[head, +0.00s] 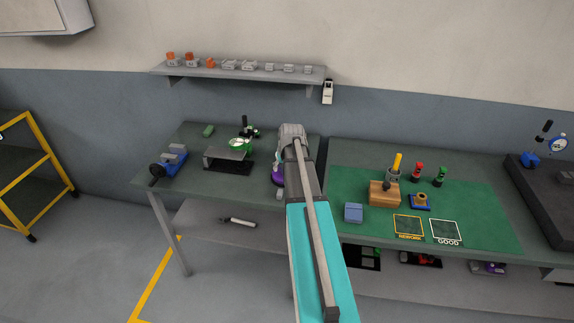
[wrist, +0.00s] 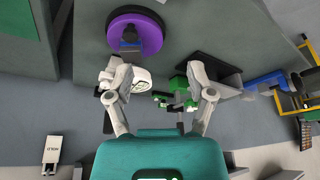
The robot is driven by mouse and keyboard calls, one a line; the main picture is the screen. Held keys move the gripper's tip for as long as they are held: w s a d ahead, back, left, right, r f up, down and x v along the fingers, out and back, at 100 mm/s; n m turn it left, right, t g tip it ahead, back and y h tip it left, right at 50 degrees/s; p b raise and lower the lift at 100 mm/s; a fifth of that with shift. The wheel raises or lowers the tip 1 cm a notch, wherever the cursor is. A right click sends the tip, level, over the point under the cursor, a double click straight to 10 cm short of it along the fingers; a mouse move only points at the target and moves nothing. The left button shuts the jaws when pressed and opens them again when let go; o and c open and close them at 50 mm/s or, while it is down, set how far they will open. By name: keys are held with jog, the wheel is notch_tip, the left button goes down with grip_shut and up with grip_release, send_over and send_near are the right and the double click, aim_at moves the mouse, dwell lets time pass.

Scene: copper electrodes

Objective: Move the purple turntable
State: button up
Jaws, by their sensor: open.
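The purple turntable (wrist: 150,38) is a round disc with a dark base and a dark centre post, on the workbench near the top of the wrist view. In the head view only a purple sliver of the turntable (head: 277,170) shows at the left of my arm, which hides the rest. My gripper (wrist: 160,80) is open, with its two fingers spread and nothing held between them. The turntable lies beyond the left fingertip in the wrist view, apparently apart from it. In the head view my gripper is mostly hidden by my arm.
A black stand with a grey plate (head: 228,152), a green-and-white dial device (head: 240,144) and a blue vise (head: 172,158) stand left of my arm. A green mat (head: 480,205) with a wooden block (head: 384,194) lies right. A wall shelf (head: 240,72) hangs behind.

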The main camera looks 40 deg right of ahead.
jog(key=shift+t, duration=0.3)
jog(key=d, duration=0.1)
jog(key=d+r, duration=0.1)
jog(key=d, duration=0.1)
jog(key=d+r+p, duration=0.1)
jog(key=d, duration=0.1)
jog(key=shift+s+r, duration=0.15)
jog(key=shift+r, duration=0.1)
jog(key=shift+f, duration=0.15)
jog(key=b+x, duration=1.2)
jog(key=x, duration=0.1)
jog(key=shift+d+f+b, duration=0.2)
jog(key=shift+f+b, duration=0.05)
jog(key=shift+b, duration=0.05)
